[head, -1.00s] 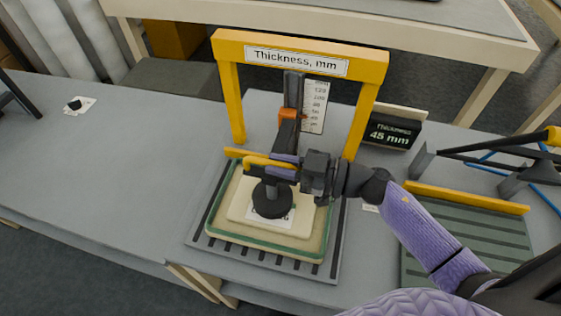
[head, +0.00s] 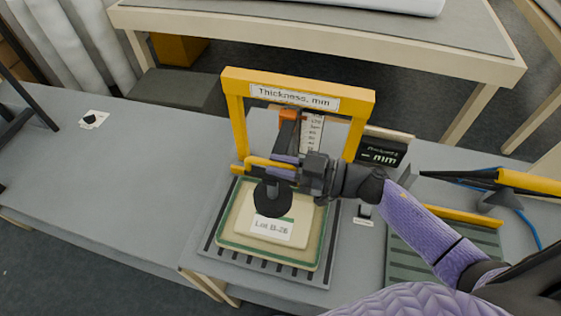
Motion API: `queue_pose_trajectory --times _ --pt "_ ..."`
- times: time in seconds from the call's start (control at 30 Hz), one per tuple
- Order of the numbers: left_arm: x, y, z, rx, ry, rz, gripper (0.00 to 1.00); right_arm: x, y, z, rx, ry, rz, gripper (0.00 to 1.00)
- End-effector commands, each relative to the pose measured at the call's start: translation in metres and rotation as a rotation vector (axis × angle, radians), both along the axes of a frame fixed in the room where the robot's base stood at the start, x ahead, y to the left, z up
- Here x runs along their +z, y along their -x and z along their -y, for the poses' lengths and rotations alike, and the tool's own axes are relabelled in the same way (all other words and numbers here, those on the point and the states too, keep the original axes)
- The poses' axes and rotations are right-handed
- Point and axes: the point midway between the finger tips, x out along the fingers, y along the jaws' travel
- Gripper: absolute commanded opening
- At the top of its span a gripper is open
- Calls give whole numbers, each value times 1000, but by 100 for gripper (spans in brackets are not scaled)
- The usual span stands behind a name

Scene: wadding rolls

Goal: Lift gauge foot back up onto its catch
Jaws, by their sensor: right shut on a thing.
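The thickness gauge has a yellow frame (head: 300,82) with a "Thickness, mm" label. Its round black foot (head: 271,201) hangs on a dark slide with an orange pointer (head: 289,114) near the top of the scale (head: 312,132). My right gripper (head: 278,167) is shut on the yellow handle (head: 256,161) above the foot. The foot appears raised clear of the cream wadding sample (head: 243,221), whose "Lot B-26" label now shows. The catch cannot be made out behind the crossbar and slide. My left gripper is out of view.
The sample lies in a green-edged tray (head: 227,239) on a slatted base. A display (head: 382,150) reads "– mm". A ribbed green mat (head: 440,240) and a yellow-handled black tool (head: 528,185) are at right. The table's left side is mostly clear.

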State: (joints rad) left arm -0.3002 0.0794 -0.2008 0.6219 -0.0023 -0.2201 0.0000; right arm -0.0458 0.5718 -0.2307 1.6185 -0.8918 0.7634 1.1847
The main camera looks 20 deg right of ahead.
Motion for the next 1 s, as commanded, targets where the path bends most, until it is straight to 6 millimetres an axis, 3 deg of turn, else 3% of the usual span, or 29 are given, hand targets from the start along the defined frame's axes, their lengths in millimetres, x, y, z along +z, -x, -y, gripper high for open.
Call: queue_pose_trajectory --times 0.03,0.17,0.2,0.53,0.83,1.0 --pt "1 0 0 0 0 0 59 7 -2 0 -1 -9 14 25" --pt "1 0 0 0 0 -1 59 6 -2 0 0 -8 12 53" --pt "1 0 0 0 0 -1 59 5 -2 0 -1 -8 10 54" --pt "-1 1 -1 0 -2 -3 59 3 3 7 -2 -4 5 54" --pt "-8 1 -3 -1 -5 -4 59 2 39 59 -1 -2 4 54" --pt "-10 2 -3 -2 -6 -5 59 3 52 79 -1 -5 5 54"
